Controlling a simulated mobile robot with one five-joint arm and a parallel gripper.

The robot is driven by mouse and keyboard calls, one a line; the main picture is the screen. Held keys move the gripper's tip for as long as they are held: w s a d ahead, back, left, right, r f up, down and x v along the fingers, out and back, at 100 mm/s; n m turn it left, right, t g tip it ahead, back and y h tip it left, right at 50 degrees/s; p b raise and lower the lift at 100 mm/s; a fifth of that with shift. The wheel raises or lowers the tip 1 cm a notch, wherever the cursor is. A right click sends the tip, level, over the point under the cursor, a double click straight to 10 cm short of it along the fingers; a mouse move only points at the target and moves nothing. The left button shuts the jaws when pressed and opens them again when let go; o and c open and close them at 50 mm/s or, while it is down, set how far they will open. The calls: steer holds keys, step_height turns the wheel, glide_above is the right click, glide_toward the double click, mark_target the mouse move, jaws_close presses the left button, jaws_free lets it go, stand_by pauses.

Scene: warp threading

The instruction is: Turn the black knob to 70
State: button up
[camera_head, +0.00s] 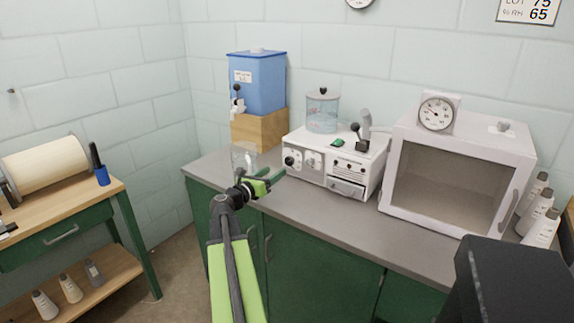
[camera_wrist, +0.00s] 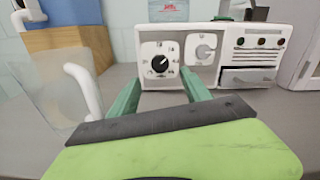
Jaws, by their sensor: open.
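The black knob (camera_wrist: 159,63) sits on a white dial plate at the left of the white machine's front panel. It carries a white pointer mark that points up and to the right; the scale numbers are too small to read. In the head view the black knob (camera_head: 289,161) shows at the machine's left front. My gripper (camera_head: 276,178) is open and empty in front of the panel, apart from the knob. In the wrist view its green fingers (camera_wrist: 160,92) stand below and to either side of the knob.
A grey knob (camera_wrist: 204,52) is right of the black one. A clear pitcher (camera_head: 243,157) stands close left of my gripper. The white machine (camera_head: 371,173) and a glass-fronted cabinet (camera_head: 455,181) stand on the grey counter (camera_head: 330,212). A blue tank (camera_head: 258,85) is behind.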

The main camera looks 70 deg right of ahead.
mark_target(288, 162)
steer(key=x, duration=0.9)
jaws_close()
